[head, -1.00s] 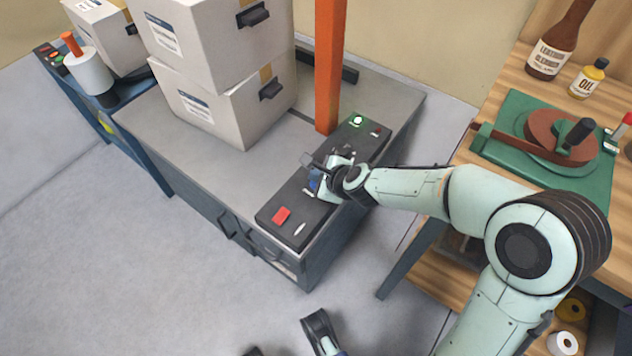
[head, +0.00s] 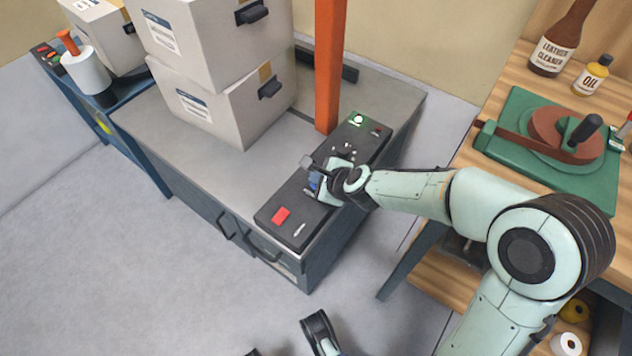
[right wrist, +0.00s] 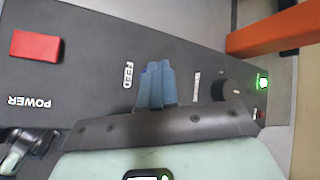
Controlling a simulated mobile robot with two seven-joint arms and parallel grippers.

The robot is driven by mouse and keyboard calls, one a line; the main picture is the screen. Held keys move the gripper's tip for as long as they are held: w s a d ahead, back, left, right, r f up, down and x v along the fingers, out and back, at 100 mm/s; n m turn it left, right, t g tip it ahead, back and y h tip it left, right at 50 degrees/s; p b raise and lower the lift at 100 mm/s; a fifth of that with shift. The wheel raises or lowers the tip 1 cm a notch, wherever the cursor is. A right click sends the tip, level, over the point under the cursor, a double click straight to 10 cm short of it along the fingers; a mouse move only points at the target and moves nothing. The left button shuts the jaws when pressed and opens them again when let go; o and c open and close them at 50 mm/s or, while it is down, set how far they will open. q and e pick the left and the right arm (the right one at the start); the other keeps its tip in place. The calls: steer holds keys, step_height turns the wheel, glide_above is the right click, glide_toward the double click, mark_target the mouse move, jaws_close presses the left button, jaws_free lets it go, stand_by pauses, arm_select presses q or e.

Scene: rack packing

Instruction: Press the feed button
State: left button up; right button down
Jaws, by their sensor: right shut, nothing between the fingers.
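The black control panel (head: 270,208) lies along the right edge of the grey machine top. My right gripper (head: 316,183) is over the panel's middle, pointing down at it. In the right wrist view its blue fingers (right wrist: 155,84) are shut with nothing between them, beside the FEED label (right wrist: 128,75). The feed button itself is not visible; the fingers and gripper body cover the panel there. I cannot tell whether the fingertips touch it.
A red POWER button (right wrist: 35,46) is on one side of the gripper; a black knob (right wrist: 226,90) and a lit green lamp (right wrist: 262,82) are on the other. An orange post (head: 330,70) rises close by the panel. White boxes (head: 225,105) stack behind. A wooden workbench (head: 497,85) stands right.

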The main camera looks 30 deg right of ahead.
steer(key=shift+f+b, duration=0.35)
steer(key=shift+b, duration=0.05)
stand_by(0.5)
steer(key=shift+r+p, duration=0.9)
steer(key=shift+p, duration=0.15)
step_height(320, 180, up, 5)
steer(key=p, duration=0.5)
steer(key=shift+f, duration=0.1)
stand_by(0.6)
